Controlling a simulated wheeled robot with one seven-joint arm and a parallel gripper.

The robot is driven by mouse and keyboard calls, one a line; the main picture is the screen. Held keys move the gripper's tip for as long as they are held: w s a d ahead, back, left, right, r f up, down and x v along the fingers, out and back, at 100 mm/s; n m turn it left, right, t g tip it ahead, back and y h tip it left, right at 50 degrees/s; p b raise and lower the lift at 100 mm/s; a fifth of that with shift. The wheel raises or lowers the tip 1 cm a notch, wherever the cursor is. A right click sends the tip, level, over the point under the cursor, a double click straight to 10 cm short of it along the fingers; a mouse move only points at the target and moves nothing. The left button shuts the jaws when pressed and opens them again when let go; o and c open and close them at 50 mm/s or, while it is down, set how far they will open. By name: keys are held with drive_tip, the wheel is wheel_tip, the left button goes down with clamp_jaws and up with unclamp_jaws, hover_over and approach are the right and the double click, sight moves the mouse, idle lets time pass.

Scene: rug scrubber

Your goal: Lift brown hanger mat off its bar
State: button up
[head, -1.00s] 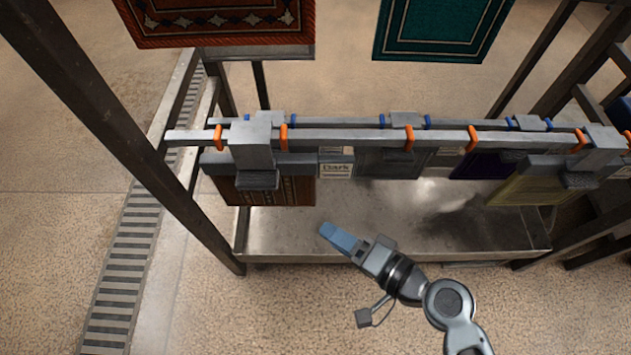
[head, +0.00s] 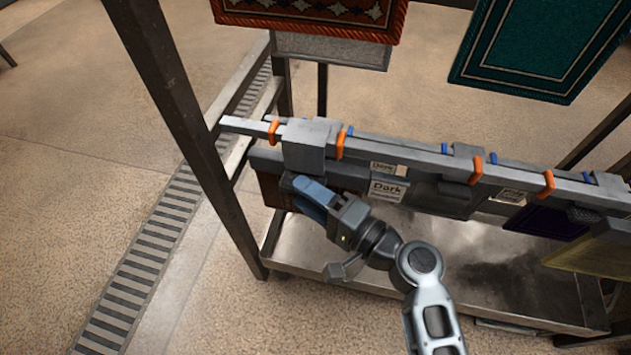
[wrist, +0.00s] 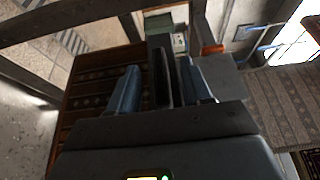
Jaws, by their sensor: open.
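The brown patterned hanger mat (head: 268,187) hangs at the left end of the grey bar (head: 410,165), under a grey hanger block (head: 309,146) that sits over the bar. In the head view my gripper hides much of the mat. In the wrist view its brown patterned face (wrist: 85,98) shows to the left and below. My gripper (head: 310,193) is open just below the hanger block. In the wrist view its blue fingers (wrist: 160,85) stand on either side of a dark grey upright tab (wrist: 160,72), apparently part of the hanger. Contact cannot be made out.
Orange clips (head: 340,144) flank the hanger block on the bar. A "Dark" label (head: 388,190) and other hangers are to the right. A dark frame post (head: 185,115) stands to the left. A metal tray (head: 470,265) lies below. A red-brown rug (head: 330,12) hangs above.

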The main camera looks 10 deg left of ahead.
drive_tip(key=shift+x, duration=1.05)
drive_tip(key=shift+c, duration=0.4)
clamp_jaws()
